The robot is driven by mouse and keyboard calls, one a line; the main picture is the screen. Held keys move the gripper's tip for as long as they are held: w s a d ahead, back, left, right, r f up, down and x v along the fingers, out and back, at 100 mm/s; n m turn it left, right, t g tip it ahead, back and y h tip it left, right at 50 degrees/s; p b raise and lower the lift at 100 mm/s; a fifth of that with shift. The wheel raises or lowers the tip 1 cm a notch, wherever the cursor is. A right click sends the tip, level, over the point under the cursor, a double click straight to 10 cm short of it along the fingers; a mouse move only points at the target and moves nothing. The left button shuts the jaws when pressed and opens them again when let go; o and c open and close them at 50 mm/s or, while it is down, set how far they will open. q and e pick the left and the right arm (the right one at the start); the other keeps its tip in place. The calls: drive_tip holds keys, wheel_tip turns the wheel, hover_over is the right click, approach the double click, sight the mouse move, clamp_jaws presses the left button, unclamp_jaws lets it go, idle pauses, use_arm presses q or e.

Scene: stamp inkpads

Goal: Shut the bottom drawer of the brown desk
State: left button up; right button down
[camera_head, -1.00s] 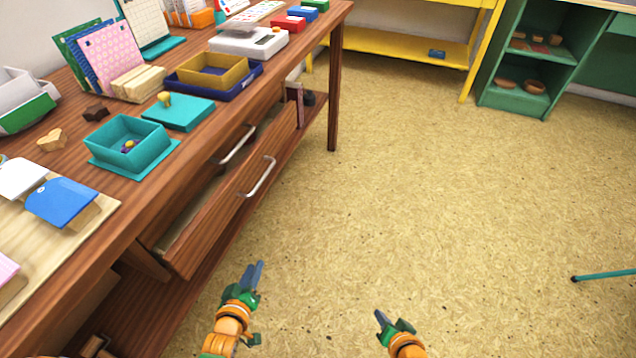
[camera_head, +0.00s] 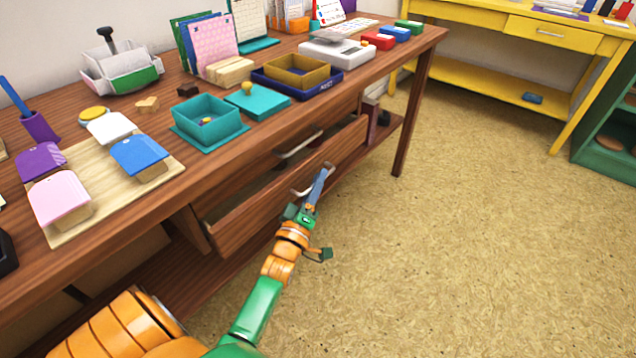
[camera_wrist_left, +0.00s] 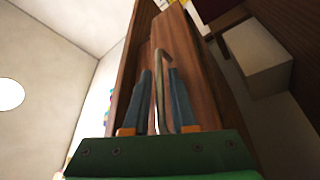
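The brown desk (camera_head: 150,225) runs along the left of the head view. Its bottom drawer (camera_head: 262,205) stands pulled out, with its open top showing. The silver drawer handle (camera_head: 303,191) is on its front, partly hidden by my left gripper (camera_head: 319,184). In the left wrist view, the handle (camera_wrist_left: 161,65) stands between the two blue-grey fingers of my left gripper (camera_wrist_left: 160,95), in front of the brown drawer front (camera_wrist_left: 188,50). The fingers look apart, with narrow gaps beside the handle. My right gripper is out of view.
Another silver handle (camera_head: 298,146) shows above and behind the open drawer. The desktop carries a teal box (camera_head: 207,118), a scale (camera_head: 336,50) and stamps. A desk leg (camera_head: 412,120) stands right of the drawer. The floor (camera_head: 450,260) in front is clear.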

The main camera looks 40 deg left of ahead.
use_arm(q)
clamp_jaws()
idle(1.3)
